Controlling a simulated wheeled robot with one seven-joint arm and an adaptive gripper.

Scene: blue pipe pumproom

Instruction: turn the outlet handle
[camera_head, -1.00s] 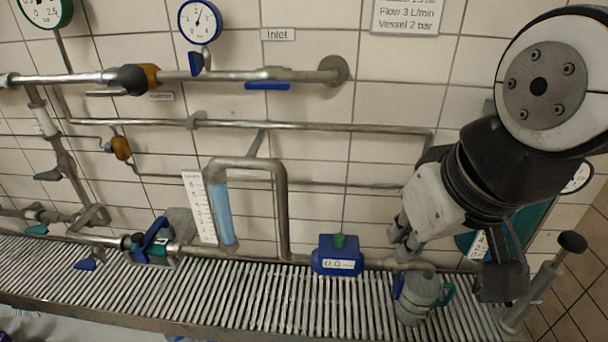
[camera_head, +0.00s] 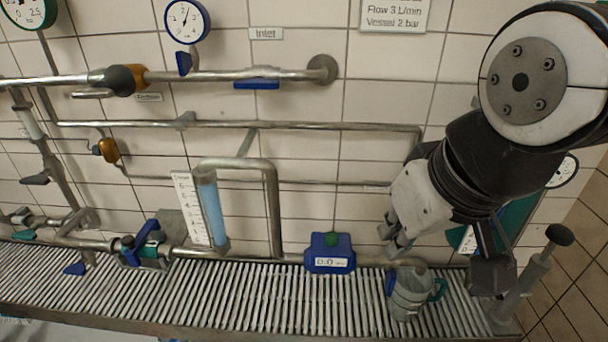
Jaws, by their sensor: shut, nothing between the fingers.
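No readable label names the outlet handle, so I cannot tell for sure which handle it is. A small blue handle (camera_head: 391,283) sits at the right end of the lower pipe, beside a grey jug-like vessel (camera_head: 410,297) with a teal handle (camera_head: 440,289). My gripper (camera_head: 394,241) is just above the blue handle and the pipe end, pointing down. Its fingers are shut with nothing between them. I cannot tell whether they touch the pipe. A blue handle (camera_head: 257,85) lies along the upper pipe under the "Inlet" label (camera_head: 266,33).
A blue meter box (camera_head: 330,253) stands left of my gripper, beside a bent pipe (camera_head: 272,210) and a flow tube (camera_head: 212,208). A blue-handled valve (camera_head: 142,243) is farther left. An upright post with a black knob (camera_head: 559,235) stands at right. The slatted grating (camera_head: 250,290) runs below.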

